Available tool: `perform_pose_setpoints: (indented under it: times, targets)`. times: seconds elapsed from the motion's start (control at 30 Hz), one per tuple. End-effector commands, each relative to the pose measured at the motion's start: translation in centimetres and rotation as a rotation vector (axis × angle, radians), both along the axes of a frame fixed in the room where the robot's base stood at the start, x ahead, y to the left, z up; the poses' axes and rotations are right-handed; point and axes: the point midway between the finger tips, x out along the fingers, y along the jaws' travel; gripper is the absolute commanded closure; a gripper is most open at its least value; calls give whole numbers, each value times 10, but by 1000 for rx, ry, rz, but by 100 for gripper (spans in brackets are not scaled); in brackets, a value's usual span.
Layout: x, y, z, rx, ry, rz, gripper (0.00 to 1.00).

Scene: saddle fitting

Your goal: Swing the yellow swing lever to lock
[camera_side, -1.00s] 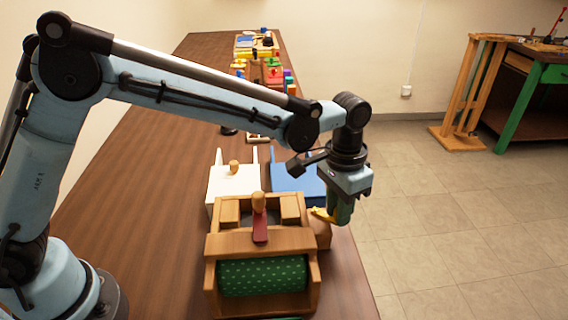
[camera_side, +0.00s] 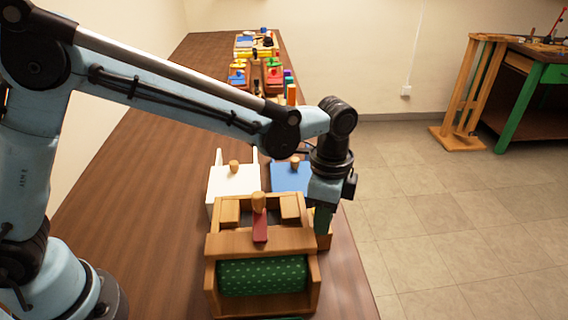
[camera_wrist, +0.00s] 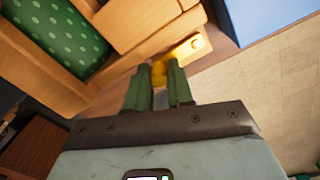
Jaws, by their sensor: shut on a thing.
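The yellow swing lever (camera_wrist: 160,72) shows in the wrist view between the tips of my green gripper fingers (camera_wrist: 158,80). The fingers are shut on it. In the side view my gripper (camera_side: 322,218) points down at the right side of the wooden fixture (camera_side: 225,243), and the lever is hidden there behind the fingers. The fixture carries a green dotted roll (camera_side: 262,276) at its front and a dark red lever with a wooden knob (camera_side: 260,225) on top.
A white box (camera_side: 228,183) and a blue box (camera_side: 287,178) stand behind the fixture. Several coloured parts (camera_side: 262,75) lie at the table's far end. The table's left side (camera_side: 130,190) is clear. The floor lies beyond its right edge.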

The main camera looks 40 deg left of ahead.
Motion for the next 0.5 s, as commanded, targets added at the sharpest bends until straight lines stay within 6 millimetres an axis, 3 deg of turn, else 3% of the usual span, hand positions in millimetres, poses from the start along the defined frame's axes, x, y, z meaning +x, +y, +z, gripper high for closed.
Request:
perform_pose_setpoints:
  times: [0.5]
  targets:
    - [-3,2,1,-1,4,-75,100]
